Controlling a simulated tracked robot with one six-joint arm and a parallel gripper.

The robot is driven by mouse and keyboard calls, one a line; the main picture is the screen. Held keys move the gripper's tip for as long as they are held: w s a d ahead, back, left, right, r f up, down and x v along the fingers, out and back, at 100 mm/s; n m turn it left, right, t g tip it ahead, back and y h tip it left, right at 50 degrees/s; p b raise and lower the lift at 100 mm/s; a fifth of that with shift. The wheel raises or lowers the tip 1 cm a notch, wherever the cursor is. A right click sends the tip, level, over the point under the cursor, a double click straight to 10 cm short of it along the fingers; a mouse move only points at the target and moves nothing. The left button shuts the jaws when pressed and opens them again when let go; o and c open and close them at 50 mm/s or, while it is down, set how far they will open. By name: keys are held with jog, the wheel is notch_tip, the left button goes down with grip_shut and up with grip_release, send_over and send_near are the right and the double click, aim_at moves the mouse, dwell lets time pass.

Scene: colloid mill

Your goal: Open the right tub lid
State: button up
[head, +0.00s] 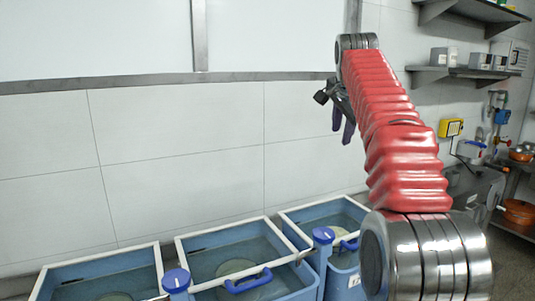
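Three blue tubs with white rims stand in a row along the wall at the bottom of the head view. The right tub (343,262) is partly hidden behind my arm. Its white-framed top (300,234) looks level, with a see-through or watery surface inside; I cannot make out a separate lid clearly. My gripper (342,134) is high above and behind the right tub, in front of the white wall. Its two dark fingers appear apart, with nothing between them, and touch nothing.
The middle tub (190,249) has a blue handle (248,281) at its front. The left tub (58,272) is cut off below. Blue round caps (176,280) stand between tubs. Shelves (462,72) and a bench (478,188) are at the right. The space above the tubs is clear.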

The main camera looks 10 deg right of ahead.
jog(key=s+a+f+n+g+y, duration=0.1)
jog(key=s+a+f+n+g, duration=0.2)
jog(key=f+n, duration=0.75)
jog(key=s+a+f+n, duration=0.1)
jog(key=s+a+f, duration=0.3)
jog(key=s, duration=0.8)
jog(key=s+a+f+n+y, duration=0.1)
jog(key=s+a+f, duration=0.3)
jog(key=s+f, duration=0.5)
jog(key=s+a+f+n+t, duration=0.1)
jog(key=s+a+f+n, duration=0.2)
jog(key=s, duration=1.3)
notch_tip(320, 180, down, 4)
jog(key=shift+s+a+f+y, duration=0.15)
jog(key=shift+a+y, duration=0.15)
jog(key=shift+a, duration=0.7)
